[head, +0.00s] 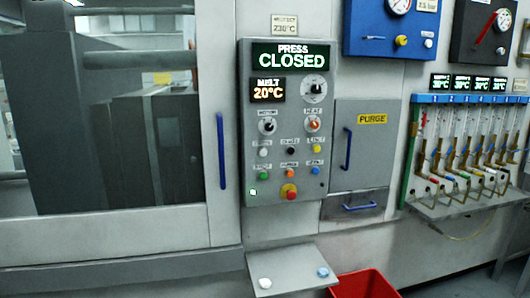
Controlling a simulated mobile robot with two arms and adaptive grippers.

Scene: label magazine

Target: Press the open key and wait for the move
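A grey control panel (285,205) is at the middle of the head view. Its upper display (290,56) reads PRESS CLOSED in green. A smaller display (268,91) reads MELT 20°C. The panel has white (264,152), black (291,151) and yellow (317,149) keys, with green (264,175), orange (289,173) and blue (315,171) ones below. The key labels are too small to read surely, so I cannot tell which is the open key. A red mushroom button (289,191) is at the bottom. Neither gripper is in view.
A windowed machine door (110,235) with a blue handle (221,150) is at left. A low shelf (292,258) carries a white button (265,283) and a blue button (323,272). A red bin (362,284) stands beside it. A flow-tube rack (465,205) juts out at right.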

